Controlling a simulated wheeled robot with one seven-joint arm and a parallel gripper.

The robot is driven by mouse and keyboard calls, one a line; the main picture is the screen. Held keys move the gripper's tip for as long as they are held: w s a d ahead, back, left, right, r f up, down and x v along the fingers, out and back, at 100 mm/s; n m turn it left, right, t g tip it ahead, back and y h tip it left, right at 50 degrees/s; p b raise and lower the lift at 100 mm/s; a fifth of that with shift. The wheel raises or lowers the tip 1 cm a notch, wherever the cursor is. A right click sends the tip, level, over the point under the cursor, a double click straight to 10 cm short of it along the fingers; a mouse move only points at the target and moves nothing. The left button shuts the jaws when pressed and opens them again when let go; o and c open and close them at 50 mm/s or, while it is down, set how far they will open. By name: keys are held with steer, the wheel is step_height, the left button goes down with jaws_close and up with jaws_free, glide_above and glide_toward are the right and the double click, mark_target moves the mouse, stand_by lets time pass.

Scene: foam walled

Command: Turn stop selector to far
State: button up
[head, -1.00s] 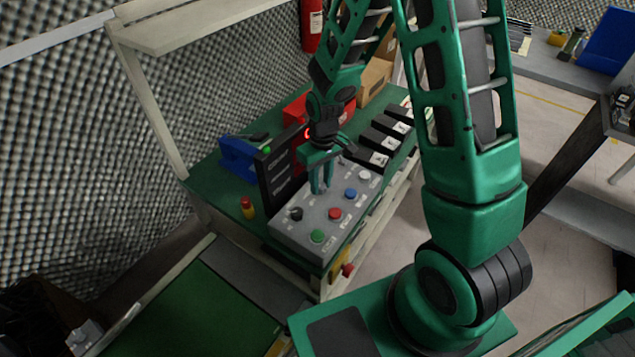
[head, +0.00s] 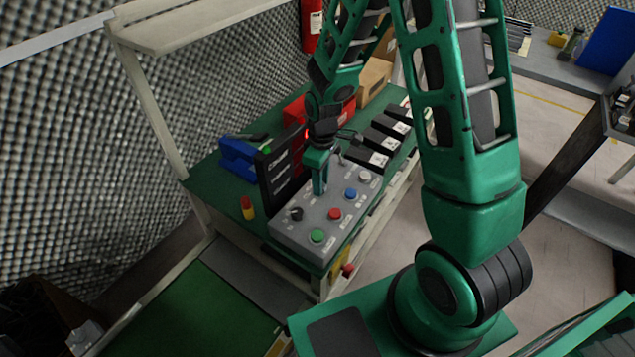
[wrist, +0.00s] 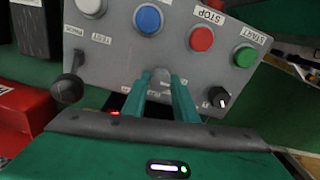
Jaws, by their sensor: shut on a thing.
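The grey control panel (head: 318,222) sits on the green bench; in the wrist view (wrist: 120,55) its face is close. My gripper (head: 320,192) points down at the middle of the panel; in the wrist view its teal fingers (wrist: 166,92) are closed around a small grey knob (wrist: 161,76), apparently the stop selector. The fingers cover most of it, so its pointer and markings are hidden. A black knob with a white mark (wrist: 219,97) stands to the right, and a black ball lever (wrist: 68,88) to the left.
White (head: 364,175), blue (head: 351,194), red (head: 335,214) and green (head: 317,236) buttons line the panel near my fingers. A black display board (head: 283,170) stands close behind the panel. A blue bin (head: 240,158) and black boxes (head: 383,143) are on the bench.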

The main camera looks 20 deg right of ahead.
steer(key=shift+a, duration=0.1)
steer(key=o, duration=1.1)
steer(key=shift+c, duration=0.2)
step_height(320, 180, up, 11)
steer(key=shift+w+f, duration=0.15)
steer(key=shift+d, duration=0.25)
steer(key=s+d+r+m, duration=0.5)
steer(key=s+d+r, duration=0.1)
steer(key=s+d, duration=0.15)
steer(key=s+d+r+m, duration=0.5)
steer(key=s+d+r, duration=0.15)
steer(key=s, duration=0.25)
steer(key=s+d+m, duration=0.2)
steer(key=s+m, duration=0.3)
steer(key=s, duration=0.4)
steer(key=shift+s+d+r, duration=0.25)
steer(key=shift+s+r, duration=0.05)
